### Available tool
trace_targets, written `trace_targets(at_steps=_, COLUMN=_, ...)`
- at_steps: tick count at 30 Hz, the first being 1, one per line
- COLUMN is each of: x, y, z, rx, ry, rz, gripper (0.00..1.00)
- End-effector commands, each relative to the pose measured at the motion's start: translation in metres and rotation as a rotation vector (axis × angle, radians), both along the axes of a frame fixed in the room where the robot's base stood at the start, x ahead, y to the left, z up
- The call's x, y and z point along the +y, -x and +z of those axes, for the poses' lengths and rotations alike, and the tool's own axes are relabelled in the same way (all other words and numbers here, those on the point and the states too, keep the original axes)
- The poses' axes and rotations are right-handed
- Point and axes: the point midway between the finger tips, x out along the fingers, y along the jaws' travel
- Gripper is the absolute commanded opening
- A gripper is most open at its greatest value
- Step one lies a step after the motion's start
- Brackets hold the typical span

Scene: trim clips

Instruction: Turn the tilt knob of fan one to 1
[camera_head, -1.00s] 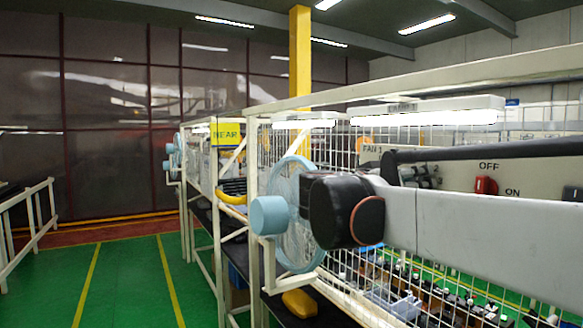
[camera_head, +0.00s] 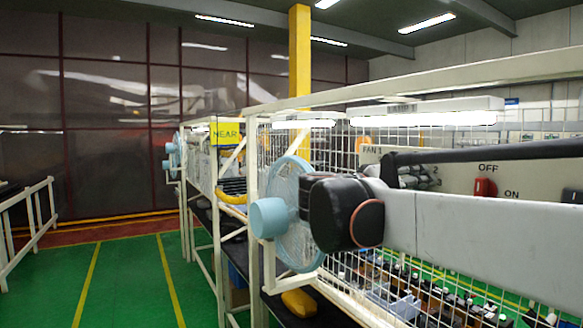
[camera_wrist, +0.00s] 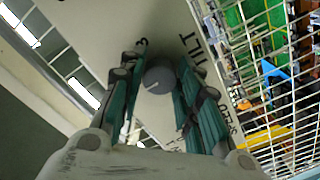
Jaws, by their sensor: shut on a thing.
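In the wrist view the grey round tilt knob (camera_wrist: 160,78) sits on the pale panel (camera_wrist: 95,22), between the two fingers of my gripper (camera_wrist: 158,92), which is shut on it. A pale pointer line on the knob's face slants toward the lower left of the picture. In the head view my gripper (camera_head: 420,175) is at the FAN 1 panel (camera_head: 455,160), and the knob is hidden there. The light-blue fan (camera_head: 297,215) stands to the left, partly behind my arm.
A red switch (camera_head: 485,187) sits on the panel between OFF and ON. White wire mesh (camera_head: 350,270) and a frame rail (camera_head: 440,75) surround the area. A yellow object (camera_head: 299,303) lies below the fan. The green floor (camera_head: 130,285) at the left is clear.

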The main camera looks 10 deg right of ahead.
Motion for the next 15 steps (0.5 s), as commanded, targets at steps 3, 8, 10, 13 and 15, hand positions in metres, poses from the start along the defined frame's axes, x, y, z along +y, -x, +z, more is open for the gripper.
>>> trace_targets(at_steps=3, x=0.0005, y=-0.0013, z=0.0005, rx=0.000, ry=0.001, rz=0.001, gripper=0.07)
trace_targets(at_steps=8, x=0.0005, y=-0.0012, z=0.0004, rx=0.000, ry=0.001, rz=0.001, gripper=0.51)
trace_targets(at_steps=10, x=0.0005, y=-0.0011, z=0.0003, rx=0.000, ry=0.001, rz=0.001, gripper=0.51)
trace_targets(at_steps=13, x=0.0005, y=-0.0010, z=0.0002, rx=-0.001, ry=0.000, rz=0.001, gripper=0.51)
trace_targets(at_steps=15, x=0.0003, y=-0.0009, z=0.0001, rx=-0.001, ry=0.000, rz=0.001, gripper=0.51)
